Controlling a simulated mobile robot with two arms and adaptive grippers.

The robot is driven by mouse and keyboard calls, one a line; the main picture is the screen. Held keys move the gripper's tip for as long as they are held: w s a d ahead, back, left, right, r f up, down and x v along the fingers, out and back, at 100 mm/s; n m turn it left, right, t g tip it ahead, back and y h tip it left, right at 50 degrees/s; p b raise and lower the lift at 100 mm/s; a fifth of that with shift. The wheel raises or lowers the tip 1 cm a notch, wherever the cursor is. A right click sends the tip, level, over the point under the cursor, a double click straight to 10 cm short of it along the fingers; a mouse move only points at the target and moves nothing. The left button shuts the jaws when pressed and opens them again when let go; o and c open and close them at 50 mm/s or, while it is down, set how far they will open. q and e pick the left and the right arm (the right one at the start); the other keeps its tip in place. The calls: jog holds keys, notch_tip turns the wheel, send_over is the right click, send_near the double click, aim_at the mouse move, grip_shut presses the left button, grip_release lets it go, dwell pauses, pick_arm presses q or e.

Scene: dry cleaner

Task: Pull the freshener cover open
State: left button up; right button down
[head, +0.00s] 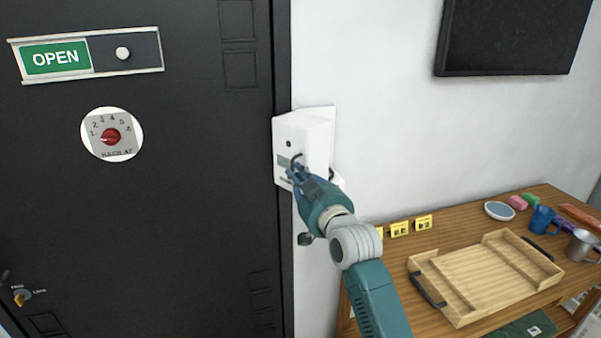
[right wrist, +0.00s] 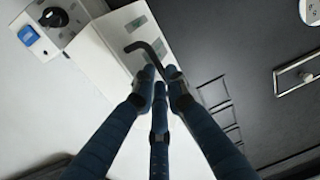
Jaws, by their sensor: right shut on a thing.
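The freshener is a white box on the wall just right of the black door. Its white cover (head: 305,140) has a small dark hole and stands out from the wall at an angle. In the right wrist view the cover (right wrist: 105,50) carries a dark bent handle (right wrist: 150,50). My right gripper (head: 298,172) is at the lower front of the cover. In the right wrist view its fingers (right wrist: 160,82) are shut on the handle's end. A white part with a black knob and a blue piece (right wrist: 28,35) shows beside the cover. My left gripper is out of view.
The black door (head: 200,220) has an OPEN sign (head: 55,58) and a round dial (head: 111,135). A wooden table (head: 400,262) at the right holds a wooden tray (head: 490,275), yellow cards (head: 400,228), a blue mug (head: 542,219) and a metal cup (head: 581,246).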

jog(key=shift+d+f, duration=0.15)
jog(key=shift+d, duration=0.05)
jog(key=c, duration=1.7)
grip_release()
jog(key=shift+c, duration=0.2)
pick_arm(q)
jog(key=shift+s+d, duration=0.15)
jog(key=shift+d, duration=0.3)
pick_arm(e)
jog(key=v, duration=1.2)
